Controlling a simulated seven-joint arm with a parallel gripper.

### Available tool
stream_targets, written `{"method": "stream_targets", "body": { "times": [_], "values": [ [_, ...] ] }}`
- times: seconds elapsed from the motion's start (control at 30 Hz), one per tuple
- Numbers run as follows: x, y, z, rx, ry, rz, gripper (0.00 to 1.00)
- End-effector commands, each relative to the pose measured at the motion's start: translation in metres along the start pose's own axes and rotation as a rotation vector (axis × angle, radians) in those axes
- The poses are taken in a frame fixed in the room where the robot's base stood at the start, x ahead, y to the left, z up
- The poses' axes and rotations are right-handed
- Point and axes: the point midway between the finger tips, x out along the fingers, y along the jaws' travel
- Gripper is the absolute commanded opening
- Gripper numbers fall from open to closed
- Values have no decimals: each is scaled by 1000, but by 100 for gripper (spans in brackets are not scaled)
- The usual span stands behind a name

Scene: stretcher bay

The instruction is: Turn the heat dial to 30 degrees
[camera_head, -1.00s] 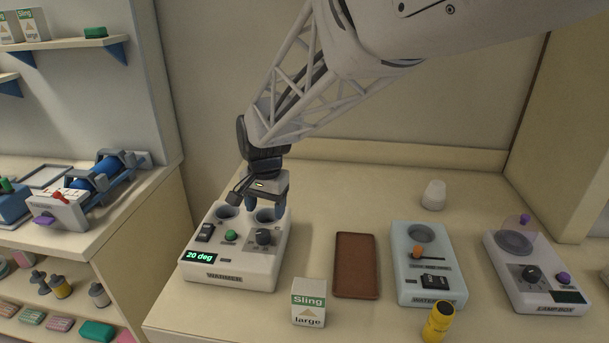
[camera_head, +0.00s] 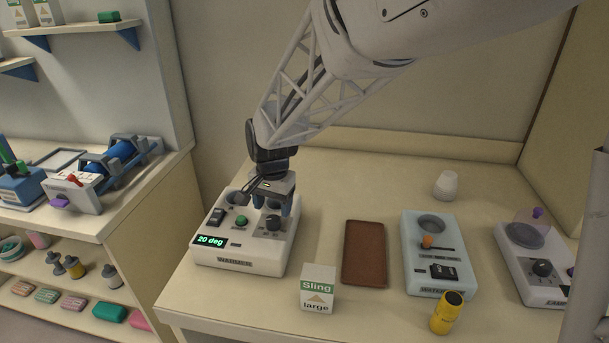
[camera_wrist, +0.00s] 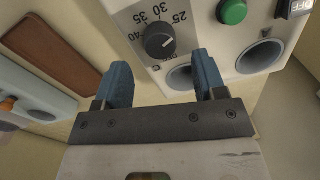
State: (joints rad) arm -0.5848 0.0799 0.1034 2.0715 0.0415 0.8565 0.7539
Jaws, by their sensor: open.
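The white warmer (camera_head: 240,262) stands at the left of the counter, and its green display (camera_head: 211,241) reads "20 deg". Its dark round heat dial (camera_head: 273,223) is on the top panel. In the wrist view the dial (camera_wrist: 160,41) has the numbers 25, 30, 35 and 40 printed around it, and its white mark points toward the right side. My gripper (camera_head: 283,207) points down just above the dial. In the wrist view its two blue fingers (camera_wrist: 160,66) are apart and empty. The dial shows between and beyond them, with no clear contact.
A green button (camera_head: 241,221), a black switch (camera_head: 218,216) and round wells share the warmer's top. A sling box (camera_head: 318,288), brown tray (camera_head: 365,254), pale blue warmer-like unit (camera_head: 434,280) and yellow bottle (camera_head: 447,312) stand to the right. The counter behind the tray is clear.

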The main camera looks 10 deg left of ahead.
Motion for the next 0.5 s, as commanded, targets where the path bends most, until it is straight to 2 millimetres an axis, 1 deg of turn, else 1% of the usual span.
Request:
{"method": "stream_targets", "body": {
  "times": [0.03, 0.2, 0.33, 0.5],
  "values": [
    [7, 0, 0, 0, -1, 1, 64],
    [27, 0, 0, 0, -1, 1, 64],
    [37, 0, 0, 0, -1, 1, 64],
    [42, 0, 0, 0, 0, 0, 64]
  ]
}}
